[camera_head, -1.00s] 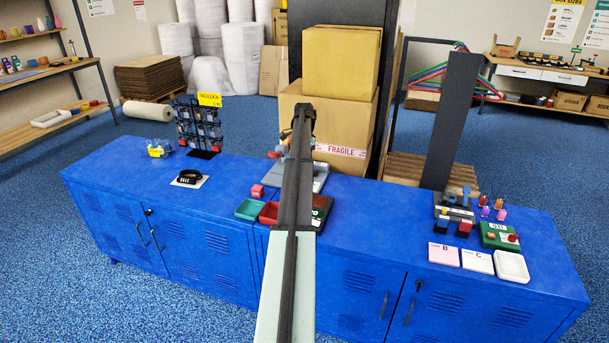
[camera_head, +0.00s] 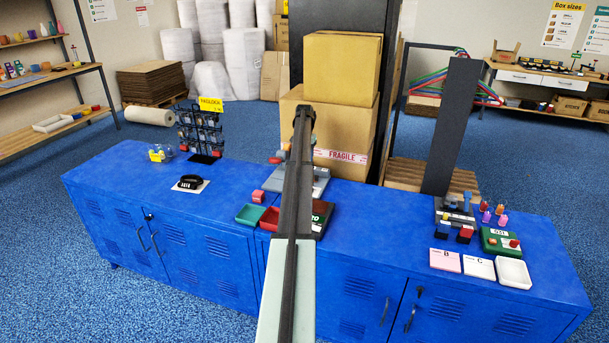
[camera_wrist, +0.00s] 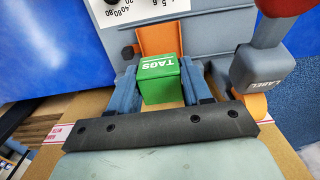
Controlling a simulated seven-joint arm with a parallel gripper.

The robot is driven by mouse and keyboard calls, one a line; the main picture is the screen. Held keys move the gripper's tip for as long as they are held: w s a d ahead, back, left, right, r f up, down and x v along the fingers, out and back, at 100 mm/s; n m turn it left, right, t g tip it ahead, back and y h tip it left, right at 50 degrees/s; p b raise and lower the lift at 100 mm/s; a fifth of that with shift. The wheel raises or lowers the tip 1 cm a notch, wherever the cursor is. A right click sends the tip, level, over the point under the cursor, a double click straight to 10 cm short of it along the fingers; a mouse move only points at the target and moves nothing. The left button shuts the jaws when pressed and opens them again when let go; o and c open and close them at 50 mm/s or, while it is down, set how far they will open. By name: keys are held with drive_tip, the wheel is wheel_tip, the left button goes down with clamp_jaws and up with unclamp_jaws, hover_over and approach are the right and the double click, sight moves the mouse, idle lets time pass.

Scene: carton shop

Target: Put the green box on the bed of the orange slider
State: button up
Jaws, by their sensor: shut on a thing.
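In the wrist view the green box (camera_wrist: 160,80), marked TAGS, is between the two blue-grey fingers of my gripper (camera_wrist: 160,84), which are shut on its sides. An orange part (camera_wrist: 155,37), which looks like the orange slider, shows just beyond the box, set in a grey machine. The box overlaps the near part of the orange piece in the picture. I cannot tell whether the box touches it or hangs above it. In the head view my own arm hides the box, the orange part and the fingers.
A grey post marked LABEL (camera_wrist: 262,68) with a red knob stands close to the right of my gripper in the wrist view. In the head view the grey machine (camera_head: 318,183) sits at the back of the blue cabinet, before cartons (camera_head: 340,125). Green (camera_head: 250,214) and red trays lie in front.

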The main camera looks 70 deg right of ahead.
drive_tip(key=shift+f, duration=3.95)
drive_tip(key=shift+f, duration=0.1)
drive_tip(key=o, duration=1.1)
drive_tip(key=shift+o, duration=0.2)
wheel_tip(320, 180, up, 12)
drive_tip(key=shift+r, duration=0.1)
